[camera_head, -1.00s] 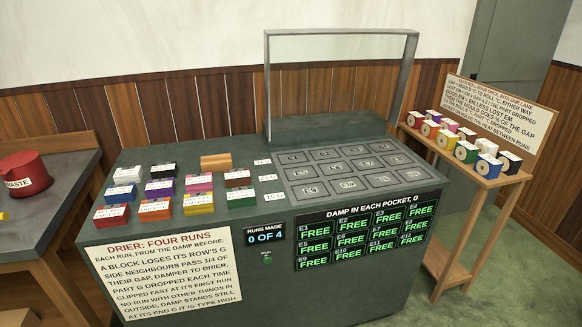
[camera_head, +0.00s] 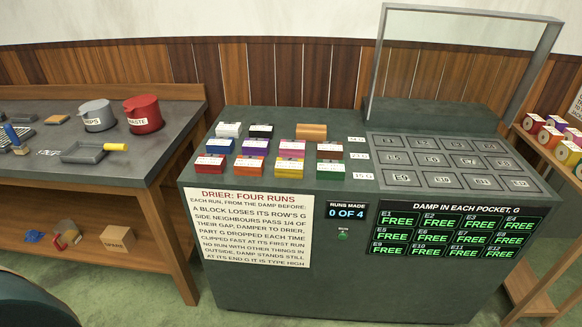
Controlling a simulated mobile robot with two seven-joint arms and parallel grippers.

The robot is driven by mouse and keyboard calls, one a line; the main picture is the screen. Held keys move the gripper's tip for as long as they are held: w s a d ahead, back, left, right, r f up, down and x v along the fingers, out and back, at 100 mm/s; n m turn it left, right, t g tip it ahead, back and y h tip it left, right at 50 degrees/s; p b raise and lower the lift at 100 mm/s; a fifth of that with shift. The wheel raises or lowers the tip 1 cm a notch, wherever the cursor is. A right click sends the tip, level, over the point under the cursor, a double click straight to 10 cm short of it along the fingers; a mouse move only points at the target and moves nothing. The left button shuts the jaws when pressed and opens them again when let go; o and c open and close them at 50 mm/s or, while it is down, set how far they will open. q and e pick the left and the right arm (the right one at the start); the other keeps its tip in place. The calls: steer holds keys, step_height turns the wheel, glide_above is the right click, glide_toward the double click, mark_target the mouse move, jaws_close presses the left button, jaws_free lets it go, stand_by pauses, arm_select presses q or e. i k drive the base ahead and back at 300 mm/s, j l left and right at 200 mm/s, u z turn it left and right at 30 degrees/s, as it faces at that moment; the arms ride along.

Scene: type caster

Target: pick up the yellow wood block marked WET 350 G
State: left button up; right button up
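A yellow block (camera_head: 290,170) with a white label on top sits on the dark green drier bench (camera_head: 235,112). It is in the front row of coloured blocks, between an orange block (camera_head: 249,167) on its left and a green block (camera_head: 331,171) on its right. Neither of my grippers is in view.
Empty numbered pockets (camera_head: 443,160) lie right of the blocks, below an upright framed pane (camera_head: 458,55). A wooden bar (camera_head: 311,131) lies behind the blocks. A side table holds a red waste pot (camera_head: 143,114) and a grey pot (camera_head: 97,115).

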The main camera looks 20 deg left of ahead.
mark_target(285, 167)
steer(key=j+z, duration=0.1)
steer(key=z, duration=0.25)
steer(key=j+z, duration=0.15)
steer(key=z, duration=0.2)
steer(key=j+z, duration=0.1)
steer(key=z, duration=0.25)
steer(key=j+z, duration=0.3)
steer(key=j, duration=0.25)
steer(key=k+j+z, duration=0.15)
steer(key=j+z, duration=0.15)
steer(key=j, duration=0.2)
